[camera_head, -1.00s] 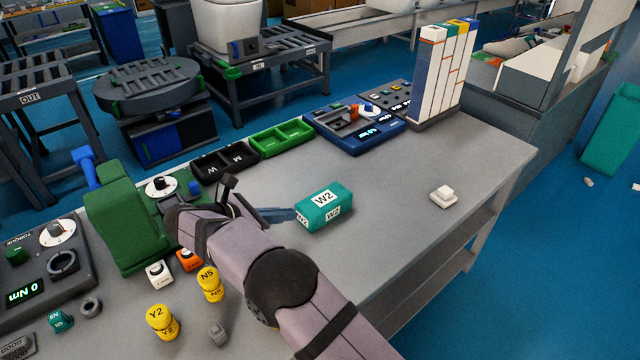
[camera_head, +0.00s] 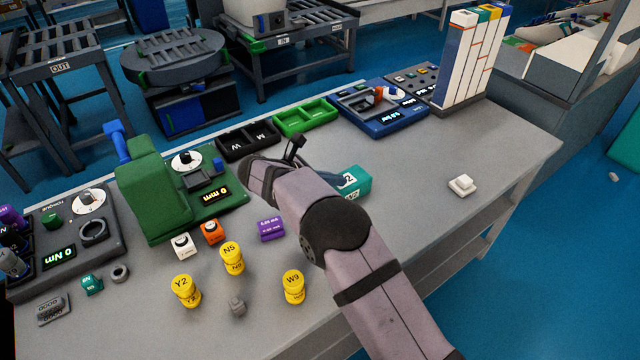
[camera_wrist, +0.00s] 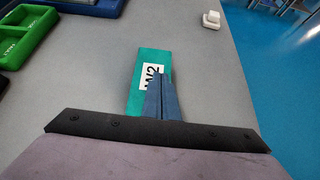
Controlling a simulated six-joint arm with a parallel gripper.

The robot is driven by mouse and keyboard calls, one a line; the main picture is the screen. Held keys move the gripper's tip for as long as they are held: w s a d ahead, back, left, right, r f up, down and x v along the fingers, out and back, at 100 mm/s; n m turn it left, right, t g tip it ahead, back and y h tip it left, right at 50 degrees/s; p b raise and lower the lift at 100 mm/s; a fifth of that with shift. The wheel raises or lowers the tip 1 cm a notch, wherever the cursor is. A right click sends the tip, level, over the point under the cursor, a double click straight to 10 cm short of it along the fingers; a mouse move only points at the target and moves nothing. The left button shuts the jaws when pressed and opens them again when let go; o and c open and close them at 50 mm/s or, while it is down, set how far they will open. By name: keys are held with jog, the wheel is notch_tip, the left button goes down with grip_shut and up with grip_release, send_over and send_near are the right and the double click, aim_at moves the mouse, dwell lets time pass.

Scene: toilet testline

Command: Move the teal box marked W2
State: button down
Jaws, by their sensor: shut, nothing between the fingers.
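The teal box marked W2 (camera_head: 357,184) lies on the grey bench, partly hidden behind my arm in the head view. In the wrist view the teal box (camera_wrist: 153,62) lies just beyond my fingertips, its white W2 label partly covered by them. My gripper (camera_wrist: 161,80) is shut and empty, with its blue fingers together. The fingers overlap the near part of the box in that view, and I cannot tell whether they touch it. In the head view the fingers are mostly hidden by the arm.
Black (camera_head: 247,142) and green (camera_head: 306,117) trays and a blue device (camera_head: 383,108) line the bench's back. A green machine (camera_head: 165,195) stands left, with yellow W9 (camera_head: 293,287) and other small parts in front. A white piece (camera_head: 462,186) sits right, with clear surface around it.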

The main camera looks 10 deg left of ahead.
aim_at(350, 183)
jog(key=shift+w+d+r, duration=0.1)
jog(key=shift+w+d, duration=0.8)
jog(key=shift+d, duration=0.05)
jog(key=shift+f+p, duration=0.55)
jog(key=shift+f, duration=0.4)
jog(key=shift+s+f, duration=0.1)
jog(key=s+a, duration=0.4)
jog(key=shift+s+a+f, duration=0.1)
jog(key=shift+s+a, duration=0.2)
jog(key=shift+s, duration=0.1)
jog(key=shift+w+r+p, duration=0.1)
jog(key=shift+r+p, duration=0.5)
jog(key=shift+r, duration=0.15)
